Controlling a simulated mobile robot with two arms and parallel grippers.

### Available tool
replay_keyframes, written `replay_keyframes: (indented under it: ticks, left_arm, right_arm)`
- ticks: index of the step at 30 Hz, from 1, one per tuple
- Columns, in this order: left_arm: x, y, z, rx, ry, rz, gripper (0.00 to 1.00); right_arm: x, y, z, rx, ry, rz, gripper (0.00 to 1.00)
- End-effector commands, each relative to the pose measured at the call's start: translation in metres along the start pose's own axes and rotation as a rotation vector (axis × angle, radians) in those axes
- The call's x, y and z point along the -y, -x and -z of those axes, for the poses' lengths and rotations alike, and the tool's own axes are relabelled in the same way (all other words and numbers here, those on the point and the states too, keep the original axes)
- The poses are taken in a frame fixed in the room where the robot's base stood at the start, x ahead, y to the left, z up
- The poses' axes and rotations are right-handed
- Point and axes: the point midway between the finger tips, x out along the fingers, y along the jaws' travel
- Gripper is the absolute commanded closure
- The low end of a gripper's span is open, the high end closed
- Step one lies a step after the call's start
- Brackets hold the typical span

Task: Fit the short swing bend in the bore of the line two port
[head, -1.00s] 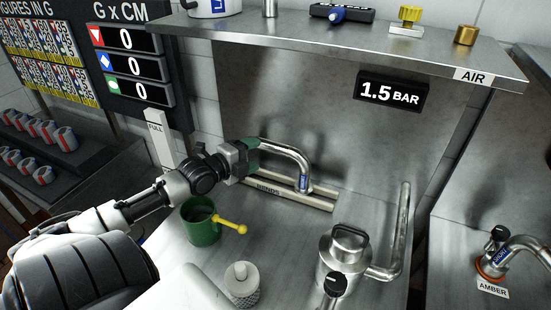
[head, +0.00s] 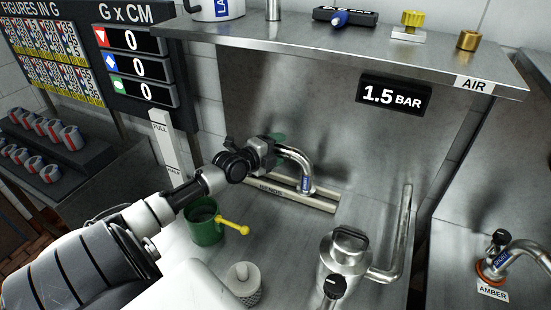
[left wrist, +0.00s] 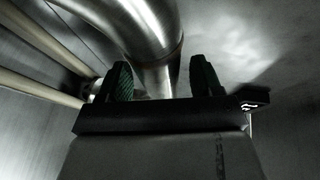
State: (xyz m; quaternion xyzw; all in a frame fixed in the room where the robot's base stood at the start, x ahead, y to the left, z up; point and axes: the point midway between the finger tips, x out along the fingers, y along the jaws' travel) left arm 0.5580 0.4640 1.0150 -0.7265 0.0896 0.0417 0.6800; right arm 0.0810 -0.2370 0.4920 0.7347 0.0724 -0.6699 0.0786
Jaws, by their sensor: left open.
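A curved steel bend (head: 302,163) with a blue label stands in the rack marked BENDS (head: 315,201) against the back panel. I cannot read its label, so I cannot tell if it is the short swing bend. My left gripper (head: 279,140) is open at the bend's upper left end. In the left wrist view its two green-padded fingers (left wrist: 163,80) lie on either side of the steel pipe (left wrist: 155,40), with gaps showing. No port marked line two is readable. My right gripper is not in view.
A green mug (head: 204,232) with a yellow-handled tool stands below my left arm. A knurled white-topped cylinder (head: 243,284) and a steel pot with a pipe (head: 343,262) stand in front. Another bend (head: 520,247) sits at the AMBER port, right.

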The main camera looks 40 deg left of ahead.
Motion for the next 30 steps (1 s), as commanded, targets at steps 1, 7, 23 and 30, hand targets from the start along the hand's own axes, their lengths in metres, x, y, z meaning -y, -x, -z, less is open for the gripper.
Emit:
replay_keyframes:
  ticks: [1, 7, 23, 30]
  left_arm:
    - [0.0, 0.0, 0.0, 0.0, 0.0, 0.0, 0.35]
    - [0.0, 0.0, 0.0, 0.0, 0.0, 0.0, 0.56]
    - [0.002, 0.001, 0.0, 0.001, -0.001, 0.004, 1.0]
    - [0.016, 0.003, 0.001, -0.001, -0.003, 0.007, 1.0]
  right_arm:
    - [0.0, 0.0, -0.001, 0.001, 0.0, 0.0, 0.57]
    - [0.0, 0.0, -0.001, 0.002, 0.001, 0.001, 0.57]
    - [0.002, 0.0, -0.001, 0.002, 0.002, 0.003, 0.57]
    - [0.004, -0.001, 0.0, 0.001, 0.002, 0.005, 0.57]
